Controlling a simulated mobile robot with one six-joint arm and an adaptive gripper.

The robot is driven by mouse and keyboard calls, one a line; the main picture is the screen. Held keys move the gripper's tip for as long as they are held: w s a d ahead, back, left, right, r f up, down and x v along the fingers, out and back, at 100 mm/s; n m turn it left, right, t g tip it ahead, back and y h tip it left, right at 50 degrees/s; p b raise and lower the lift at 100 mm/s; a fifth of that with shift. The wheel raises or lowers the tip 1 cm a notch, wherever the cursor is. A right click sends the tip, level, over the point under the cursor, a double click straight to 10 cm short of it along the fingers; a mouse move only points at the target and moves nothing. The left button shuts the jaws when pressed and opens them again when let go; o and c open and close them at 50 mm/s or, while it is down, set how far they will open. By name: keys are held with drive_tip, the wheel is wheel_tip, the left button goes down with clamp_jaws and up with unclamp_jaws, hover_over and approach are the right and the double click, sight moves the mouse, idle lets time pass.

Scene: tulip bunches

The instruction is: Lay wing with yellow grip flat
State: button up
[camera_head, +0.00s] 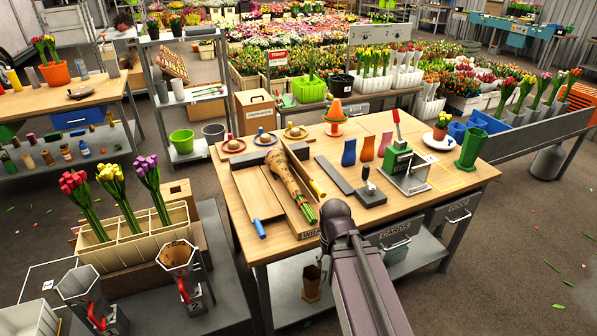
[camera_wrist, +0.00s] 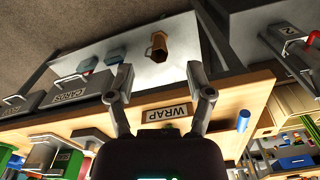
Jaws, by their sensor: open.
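The wing with the yellow grip (camera_head: 317,188) is the right-hand side panel of a wooden wrapping board on the table. It appears raised, leaning along the right of a paper-wrapped tulip bunch (camera_head: 284,174); its exact tilt is hard to tell. The left wing (camera_head: 253,194) looks flat, with its blue grip (camera_head: 261,229) at the front; that grip also shows in the wrist view (camera_wrist: 243,121). My gripper (camera_wrist: 162,88) is open and empty in the wrist view, by the table's front edge near the WRAP label (camera_wrist: 167,112). The yellow grip is out of the wrist view.
Blue and orange sleeves (camera_head: 349,152) stand behind. A crate of tulips (camera_head: 135,237) stands at left. Below the tabletop are drawers (camera_head: 396,247) and a shelf.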

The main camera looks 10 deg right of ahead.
drive_tip(key=c, duration=0.5)
drive_tip(key=shift+w+f, duration=0.2)
drive_tip(key=c, duration=0.4)
drive_tip(key=shift+w+d+f+h+b, duration=0.1)
drive_tip(key=shift+w+f+h+b, duration=0.2)
drive_tip(key=shift+b, duration=0.15)
clamp_jaws()
drive_tip(key=w+a+f+n+t+h+b, duration=0.1)
drive_tip(key=w+a+f+n+h+b, duration=0.15)
drive_tip(key=w+h+b, duration=0.95)
drive_tip(key=w+a+r+t+h+b, duration=0.3)
drive_tip(key=w+a+r+h+b, duration=0.2)
drive_tip(key=w+a, duration=0.5)
drive_tip(key=a, duration=0.2)
drive_tip(key=shift+w+a+r+t+h, duration=0.15)
drive_tip(key=shift+a+r+t+h, duration=0.15)
drive_tip(key=shift+t, duration=0.1)
drive_tip(key=shift+n, duration=0.25)
